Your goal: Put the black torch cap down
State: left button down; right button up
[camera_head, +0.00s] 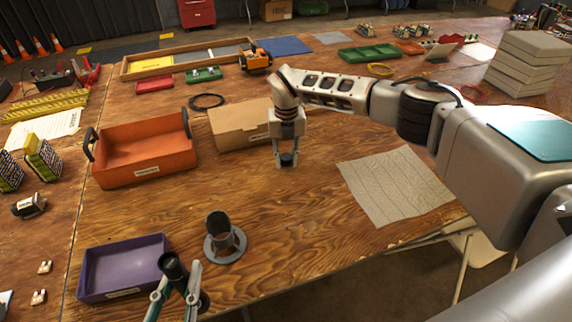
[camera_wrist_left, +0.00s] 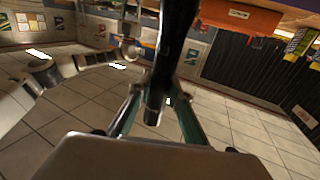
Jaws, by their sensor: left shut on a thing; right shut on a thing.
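My right gripper (camera_head: 286,162) is shut on the small black torch cap (camera_head: 287,159). It points down over the bare wood of the table, in front of the cardboard box; I cannot tell whether the cap touches the wood. My left gripper (camera_head: 180,290) is shut on a black torch body (camera_head: 172,267) at the front edge of the table, beside the purple tray. The torch body also shows in the left wrist view (camera_wrist_left: 173,45) as a long dark tube between the fingers.
A dark grey cup-like holder (camera_head: 219,228) on a round base stands right of the purple tray (camera_head: 124,291). An orange tray (camera_head: 146,172), a cardboard box (camera_head: 235,130) and a grey patterned sheet (camera_head: 390,187) lie around. Bare wood (camera_head: 290,205) lies between holder and sheet.

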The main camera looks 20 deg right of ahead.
aim_at(287, 172)
notch_tip(287, 172, down, 3)
jog(key=shift+r, duration=0.2)
jog(key=shift+s+f, duration=0.1)
jog(key=shift+f, duration=0.25)
jog(key=shift+s+f, duration=0.1)
jog(key=shift+f, duration=0.15)
jog(key=o, duration=0.9)
jog(key=shift+c, duration=0.2)
jog(key=shift+o, duration=1.3)
jog(key=shift+f, duration=0.2)
notch_tip(287, 172, up, 14)
jog(key=shift+f, duration=0.15)
